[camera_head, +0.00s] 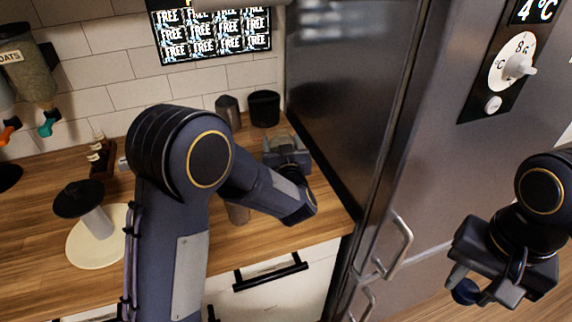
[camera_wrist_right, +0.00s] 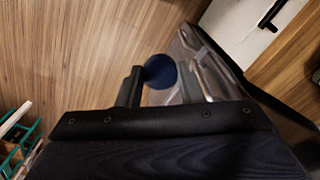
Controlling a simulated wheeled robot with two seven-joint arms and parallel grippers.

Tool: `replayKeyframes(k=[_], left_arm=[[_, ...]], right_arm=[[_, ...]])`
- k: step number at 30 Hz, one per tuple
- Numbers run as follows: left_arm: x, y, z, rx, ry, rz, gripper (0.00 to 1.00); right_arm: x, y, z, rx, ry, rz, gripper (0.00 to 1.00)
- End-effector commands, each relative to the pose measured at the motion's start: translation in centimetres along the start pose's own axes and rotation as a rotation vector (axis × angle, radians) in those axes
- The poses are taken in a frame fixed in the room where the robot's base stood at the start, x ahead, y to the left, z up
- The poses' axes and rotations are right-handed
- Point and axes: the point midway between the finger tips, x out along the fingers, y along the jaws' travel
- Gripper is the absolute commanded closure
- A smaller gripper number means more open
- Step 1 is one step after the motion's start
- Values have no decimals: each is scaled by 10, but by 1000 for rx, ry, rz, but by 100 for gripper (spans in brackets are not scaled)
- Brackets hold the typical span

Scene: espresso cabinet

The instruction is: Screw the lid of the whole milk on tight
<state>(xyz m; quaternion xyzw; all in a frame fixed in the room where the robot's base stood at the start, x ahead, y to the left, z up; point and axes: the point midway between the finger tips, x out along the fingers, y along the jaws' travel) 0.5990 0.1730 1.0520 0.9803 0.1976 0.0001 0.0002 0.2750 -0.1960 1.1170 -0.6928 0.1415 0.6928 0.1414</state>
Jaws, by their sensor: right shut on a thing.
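A dark blue round lid (camera_head: 465,292) is held by my right gripper (camera_head: 474,287), at the lower right in front of the fridge. In the right wrist view the blue lid (camera_wrist_right: 160,71) sits between the fingers of the gripper (camera_wrist_right: 163,84), above the wooden floor. My left gripper (camera_head: 286,152) is over the back right of the counter, beside the fridge. My left arm crosses in front of that area, and I cannot tell whether its jaws are open or what is between them. I cannot make out a whole milk bottle.
The steel fridge (camera_head: 345,90) with its handle (camera_head: 397,247) stands right of the wooden counter (camera_head: 325,205). A black cup (camera_head: 264,108) and a dark canister (camera_head: 228,108) stand at the back.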

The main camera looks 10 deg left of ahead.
Motion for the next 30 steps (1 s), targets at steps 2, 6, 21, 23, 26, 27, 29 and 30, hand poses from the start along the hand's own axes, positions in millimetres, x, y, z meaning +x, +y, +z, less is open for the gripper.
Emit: replayKeyframes(k=[2, 6, 21, 23, 26, 27, 29, 30], left_arm=[[0, 0, 0, 0, 0, 0, 62], [0, 0, 0, 0, 0, 0, 81], [0, 0, -3, -1, 3, 0, 100], [0, 0, -5, -2, 4, 0, 100], [0, 0, -9, -3, 4, -1, 100], [0, 0, -12, -3, 5, -1, 100], [0, 0, -16, -3, 5, -2, 100], [0, 0, -18, -3, 5, -2, 100]], right_arm=[[0, 0, 0, 0, 0, 0, 88], [0, 0, 0, 0, 0, 0, 88], [0, 0, 0, 0, 0, 0, 88], [0, 0, 0, 0, 0, 0, 88], [0, 0, 0, 0, 0, 0, 88], [0, 0, 0, 0, 0, 0, 88], [0, 0, 0, 0, 0, 0, 88], [-1, 0, 0, 0, 0, 0, 88]])
